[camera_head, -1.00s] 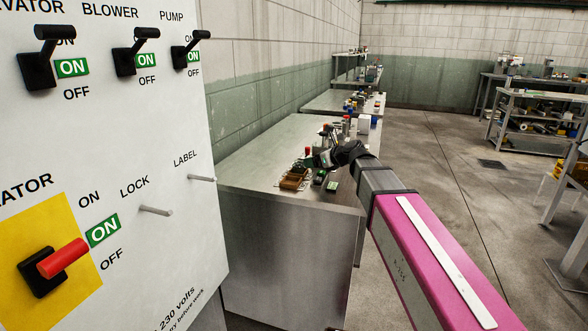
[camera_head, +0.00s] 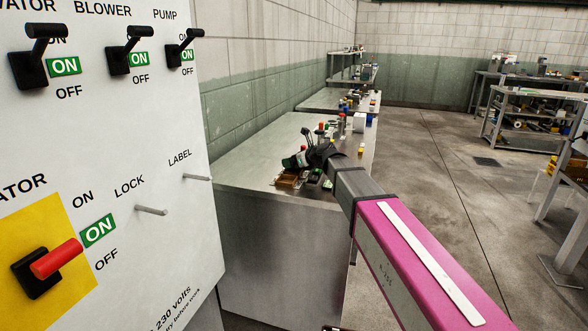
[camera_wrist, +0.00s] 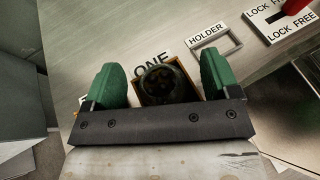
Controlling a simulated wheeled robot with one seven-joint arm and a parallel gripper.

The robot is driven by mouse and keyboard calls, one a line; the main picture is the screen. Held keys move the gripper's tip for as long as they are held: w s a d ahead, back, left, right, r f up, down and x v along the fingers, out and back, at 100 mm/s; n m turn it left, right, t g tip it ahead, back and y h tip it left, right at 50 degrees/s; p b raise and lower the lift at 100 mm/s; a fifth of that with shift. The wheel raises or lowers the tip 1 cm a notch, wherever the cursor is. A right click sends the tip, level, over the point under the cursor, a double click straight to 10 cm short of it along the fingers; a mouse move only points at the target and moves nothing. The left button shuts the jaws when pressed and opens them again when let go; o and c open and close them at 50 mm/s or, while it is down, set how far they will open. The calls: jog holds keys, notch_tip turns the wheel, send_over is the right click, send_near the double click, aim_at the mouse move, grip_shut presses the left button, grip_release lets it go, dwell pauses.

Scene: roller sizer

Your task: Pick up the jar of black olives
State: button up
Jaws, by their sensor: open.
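In the wrist view a round dark jar (camera_wrist: 160,84) with dark contents stands inside a square brown frame (camera_wrist: 143,68) beside a label reading "ONE". It looks like the jar of black olives, though its own label is not visible. My gripper (camera_wrist: 159,66) is open, with one green finger to the left of the jar and one to the right. Gaps show between the fingers and the jar; the gripper bar hides the near part. In the head view my gripper (camera_head: 301,157) is over the near end of the metal bench, and the jar cannot be made out.
The metal bench (camera_head: 252,150) carries a brown box (camera_head: 288,181) and several small items behind my gripper. A holder frame (camera_wrist: 215,42) and a red lever (camera_wrist: 294,5) lie beyond the jar. A switch panel (camera_head: 150,240) stands at the left.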

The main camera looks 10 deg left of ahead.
jog(key=c, duration=1.1)
jog(key=shift+o, duration=0.2)
